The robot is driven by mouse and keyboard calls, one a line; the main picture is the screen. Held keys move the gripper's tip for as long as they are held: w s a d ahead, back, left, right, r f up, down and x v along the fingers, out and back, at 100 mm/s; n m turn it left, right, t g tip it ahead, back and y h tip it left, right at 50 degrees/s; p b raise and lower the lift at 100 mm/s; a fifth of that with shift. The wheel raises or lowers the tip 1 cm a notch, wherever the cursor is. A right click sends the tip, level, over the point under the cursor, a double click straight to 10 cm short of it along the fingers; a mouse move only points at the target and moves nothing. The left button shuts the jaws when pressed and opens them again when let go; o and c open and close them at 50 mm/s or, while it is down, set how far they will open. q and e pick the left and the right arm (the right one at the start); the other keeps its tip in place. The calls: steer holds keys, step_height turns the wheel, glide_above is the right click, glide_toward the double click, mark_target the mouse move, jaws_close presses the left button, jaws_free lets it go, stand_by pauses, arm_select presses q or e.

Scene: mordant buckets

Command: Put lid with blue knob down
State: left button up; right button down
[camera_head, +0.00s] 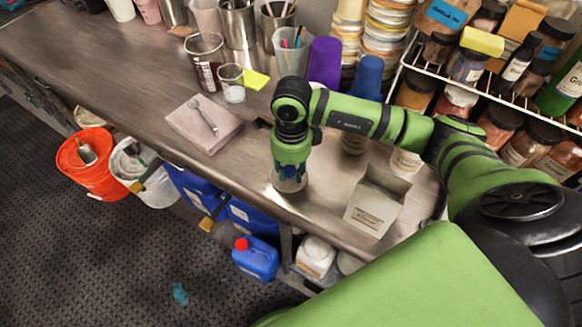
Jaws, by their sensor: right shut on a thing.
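My right gripper (290,172) points straight down over the steel bench, near its front edge. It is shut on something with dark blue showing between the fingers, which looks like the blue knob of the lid. The gripper hides most of it. A clear, pale, round thing (289,184) shows just below the fingertips, close to the bench top. I cannot tell whether this is the lid alone or a glass vessel with the lid on it, nor whether it touches the bench. My left gripper is out of view.
Left of the gripper lies a pinkish block (190,128) with a spoon on it. A small open box (378,203) stands to the right. Cups and a wire rack (405,62) of jars stand behind. Buckets and blue canisters (257,258) sit below the bench edge.

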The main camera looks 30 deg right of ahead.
mark_target(291, 169)
steer(key=c, duration=0.9)
jaws_free()
steer(key=shift+r+p, duration=0.2)
steer(key=shift+p, duration=0.15)
steer(key=shift+r+b, duration=0.25)
steer(key=shift+b, duration=0.1)
step_height(291, 169, up, 11)
steer(key=b, duration=0.3)
steer(key=shift+d+r, duration=0.1)
steer(key=shift+r, duration=0.05)
